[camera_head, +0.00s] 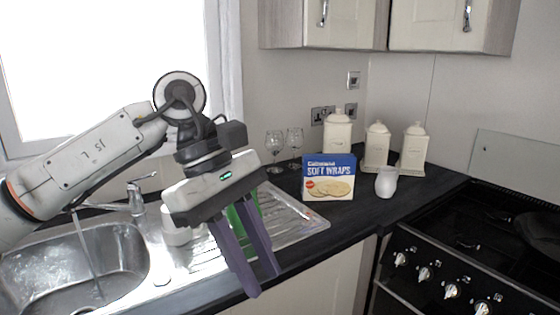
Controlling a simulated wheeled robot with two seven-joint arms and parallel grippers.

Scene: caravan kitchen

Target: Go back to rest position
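My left gripper (261,283) hangs in the middle of the head view, over the front of the drainer and the counter edge. Its two purple fingers point down, with a gap between them, and no object shows between the tips. A green object (241,214) shows behind the fingers near the gripper body. It is mostly hidden, so I cannot tell what it is or whether it touches the gripper. My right gripper is not in view.
The sink (125,247) and tap (135,198) are at the left. A soft wraps box (329,178), white jug (386,182), several cream canisters (377,147) and two glasses (274,146) stand on the dark counter (350,217). The stove (425,265) is at the right.

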